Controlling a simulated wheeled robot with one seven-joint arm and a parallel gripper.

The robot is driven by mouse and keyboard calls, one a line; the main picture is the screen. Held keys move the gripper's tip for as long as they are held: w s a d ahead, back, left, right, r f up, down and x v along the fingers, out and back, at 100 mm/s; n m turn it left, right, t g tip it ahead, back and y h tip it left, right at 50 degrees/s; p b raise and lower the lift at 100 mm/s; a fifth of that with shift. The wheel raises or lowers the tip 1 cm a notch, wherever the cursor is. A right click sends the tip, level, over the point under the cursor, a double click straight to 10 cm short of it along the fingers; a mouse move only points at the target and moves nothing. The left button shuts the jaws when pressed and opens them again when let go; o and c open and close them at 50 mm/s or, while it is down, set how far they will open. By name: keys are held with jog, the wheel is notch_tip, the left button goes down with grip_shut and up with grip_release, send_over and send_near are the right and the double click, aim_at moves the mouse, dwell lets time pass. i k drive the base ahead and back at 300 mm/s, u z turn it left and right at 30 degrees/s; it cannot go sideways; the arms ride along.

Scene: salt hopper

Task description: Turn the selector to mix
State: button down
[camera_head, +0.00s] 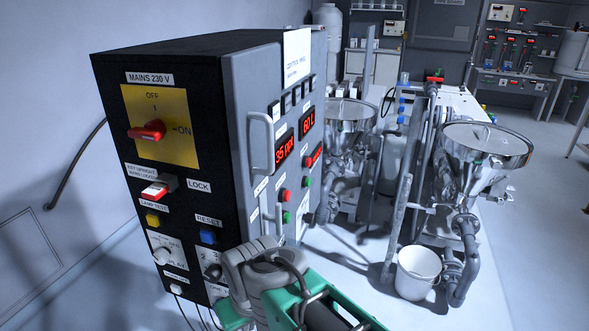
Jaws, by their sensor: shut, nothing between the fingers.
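The black control cabinet (112,120) stands at the left. Low on its front face are two white-plated rotary controls, a left one with a pale round knob (162,256) and a right one (212,268) partly covered by my arm. Their small lettering is too blurred to read, so I cannot tell which is the selector or where mix lies. My gripper (232,284), at the end of my grey and green arm, is shut and empty. It is close to the right control; its fingertips are hard to make out, and I cannot tell whether they touch it.
Above the controls are a blue button (208,237), a yellow button (153,219), a red key switch (155,190) and the red mains switch (148,130). A grey door with a handle (258,143) is to the right. Steel hoppers (485,150) and a white bucket (417,273) stand beyond.

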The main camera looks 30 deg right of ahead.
aim_at(308, 218)
jog(key=u, duration=2.15)
jog(key=k, duration=0.8)
jog(key=z, duration=1.6)
jog(key=i, duration=0.5)
jog(key=u, duration=0.05)
